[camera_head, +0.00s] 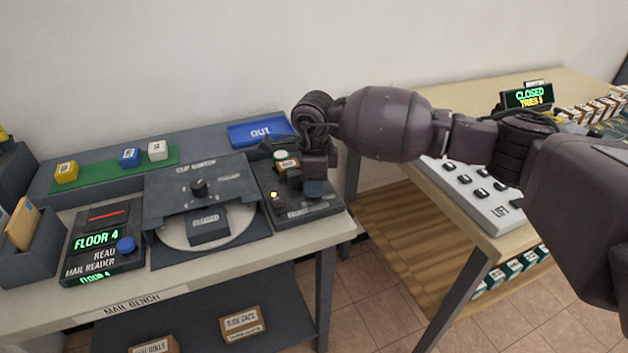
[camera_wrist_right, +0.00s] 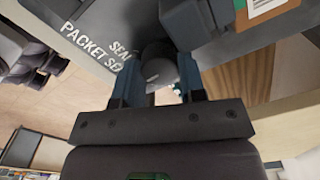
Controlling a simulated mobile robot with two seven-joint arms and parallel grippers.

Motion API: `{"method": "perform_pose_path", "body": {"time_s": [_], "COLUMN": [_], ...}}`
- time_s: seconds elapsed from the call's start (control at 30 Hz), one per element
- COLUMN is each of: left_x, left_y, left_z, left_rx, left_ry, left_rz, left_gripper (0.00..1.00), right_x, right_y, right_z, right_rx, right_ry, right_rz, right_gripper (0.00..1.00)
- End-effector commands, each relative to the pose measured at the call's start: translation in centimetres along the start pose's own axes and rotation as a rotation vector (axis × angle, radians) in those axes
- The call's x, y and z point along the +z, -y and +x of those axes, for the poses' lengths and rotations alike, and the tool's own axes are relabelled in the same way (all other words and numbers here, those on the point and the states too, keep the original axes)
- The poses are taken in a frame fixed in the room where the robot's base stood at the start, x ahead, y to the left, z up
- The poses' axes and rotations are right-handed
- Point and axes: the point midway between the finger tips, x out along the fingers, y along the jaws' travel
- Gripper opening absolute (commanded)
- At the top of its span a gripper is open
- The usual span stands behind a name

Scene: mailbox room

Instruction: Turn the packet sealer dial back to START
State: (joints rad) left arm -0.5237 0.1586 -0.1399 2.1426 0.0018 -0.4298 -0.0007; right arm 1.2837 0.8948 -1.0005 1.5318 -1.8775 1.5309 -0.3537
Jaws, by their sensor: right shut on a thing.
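The packet sealer (camera_head: 294,214) is the dark box at the right end of the mail bench, with a small yellow light at its left and a round green-and-white piece at its back. My right gripper (camera_head: 314,188) is over its right part and hides much of its top. In the right wrist view the gripper (camera_wrist_right: 158,88) is shut on the grey sealer dial (camera_wrist_right: 160,72), which sits between the fingers beside the white "PACKET SE" lettering. The dial's setting is not readable. My left gripper is not in view.
The mail reader (camera_head: 104,241) shows FLOOR 4. A blue OUT tray (camera_head: 262,133) lies behind. The lift panel (camera_head: 470,190) is on the right table, beyond a floor gap.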

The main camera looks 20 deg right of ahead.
Motion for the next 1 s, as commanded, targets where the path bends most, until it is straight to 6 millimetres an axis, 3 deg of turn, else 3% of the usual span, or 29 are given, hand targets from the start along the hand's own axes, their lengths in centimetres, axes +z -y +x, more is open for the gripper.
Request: {"method": "perform_pose_path", "body": {"time_s": [0.17,0.2,0.33,0.67,0.77,1.0], "left_x": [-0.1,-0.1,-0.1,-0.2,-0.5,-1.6], "left_y": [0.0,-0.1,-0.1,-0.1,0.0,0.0], "left_z": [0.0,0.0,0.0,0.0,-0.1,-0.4], "left_rx": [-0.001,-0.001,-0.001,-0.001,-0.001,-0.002], "left_ry": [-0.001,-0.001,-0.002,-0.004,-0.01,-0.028], "left_rz": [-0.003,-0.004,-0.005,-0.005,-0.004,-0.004], "left_gripper": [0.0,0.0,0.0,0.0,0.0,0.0], "right_x": [0.0,0.0,0.0,0.0,0.0,0.0], "right_y": [0.0,0.0,0.0,0.0,0.1,0.1], "right_z": [0.0,0.0,0.0,-0.3,-1.3,-5.6], "right_rx": [-0.001,-0.001,0.0,-0.001,-0.003,-0.008], "right_ry": [0.001,0.001,0.001,0.001,0.002,0.002], "right_rz": [0.001,0.001,0.001,0.002,0.002,0.003], "right_gripper": [0.14,0.42,0.62,0.63,0.63,0.63]}}
